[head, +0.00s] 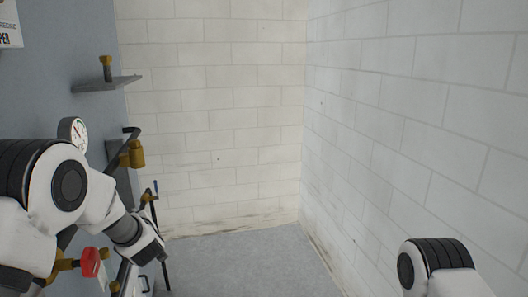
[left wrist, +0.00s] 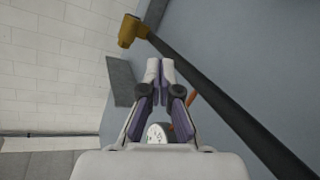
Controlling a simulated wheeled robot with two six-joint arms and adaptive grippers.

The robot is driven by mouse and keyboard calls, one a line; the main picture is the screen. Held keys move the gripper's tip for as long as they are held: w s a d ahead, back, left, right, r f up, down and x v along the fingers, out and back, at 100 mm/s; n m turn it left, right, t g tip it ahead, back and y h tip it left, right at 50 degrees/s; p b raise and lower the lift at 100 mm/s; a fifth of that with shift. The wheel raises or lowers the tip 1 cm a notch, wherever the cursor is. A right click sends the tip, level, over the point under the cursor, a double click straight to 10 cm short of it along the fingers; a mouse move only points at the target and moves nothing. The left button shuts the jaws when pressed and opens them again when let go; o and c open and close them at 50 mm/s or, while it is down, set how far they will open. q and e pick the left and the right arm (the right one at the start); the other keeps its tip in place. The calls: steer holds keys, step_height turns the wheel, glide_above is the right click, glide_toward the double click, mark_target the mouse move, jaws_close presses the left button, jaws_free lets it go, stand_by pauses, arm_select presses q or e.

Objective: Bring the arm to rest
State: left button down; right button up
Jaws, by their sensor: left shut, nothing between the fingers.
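My left arm (head: 70,190) comes in from the left of the head view and is bent down beside the blue-grey panel. My left gripper (left wrist: 160,68) shows in the left wrist view with its fingertips together and nothing between them. In the head view I cannot make the fingers out clearly. Of my right arm (head: 436,262) only a white and black part shows at the lower right; its gripper is out of view.
The panel (head: 62,70) at left carries a shelf (head: 108,84), a pressure gauge (head: 73,130), a brass fitting (head: 136,155) and a red-handled valve (head: 90,263). A dark pipe (left wrist: 232,115) passes right of my left gripper. The floor (head: 250,262) ahead is clear between white block walls.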

arm_select(q)
steer(key=s+d+f+m+g+h+b, duration=0.1)
steer(key=s+f+m+g, duration=0.1)
steer(key=s+f, duration=0.5)
steer(key=s+d+f+m+g+h+b, duration=0.1)
steer(key=s+d+f+m+h, duration=0.15)
steer(key=f, duration=0.95)
steer(key=s+d+f+m+g+h+b, duration=0.1)
steer(key=s+f+g, duration=0.1)
steer(key=s+f, duration=0.55)
steer(key=s+d+f+m+g+h+b, duration=0.1)
steer(key=s+f, duration=0.4)
steer(key=s, duration=0.5)
steer(key=s+d+f+m+g+h, duration=0.1)
steer(key=s+f+g, duration=0.3)
steer(key=s, duration=0.6)
steer(key=s+d+f+m+g+h+b, duration=0.1)
steer(key=s+d+f+m+g+h, duration=0.1)
steer(key=s+f, duration=0.5)
steer(key=s+d+m+g, duration=0.1)
steer(key=s, duration=0.2)
steer(key=shift+s+d+b, duration=0.3)
steer(key=shift+s, duration=0.1)
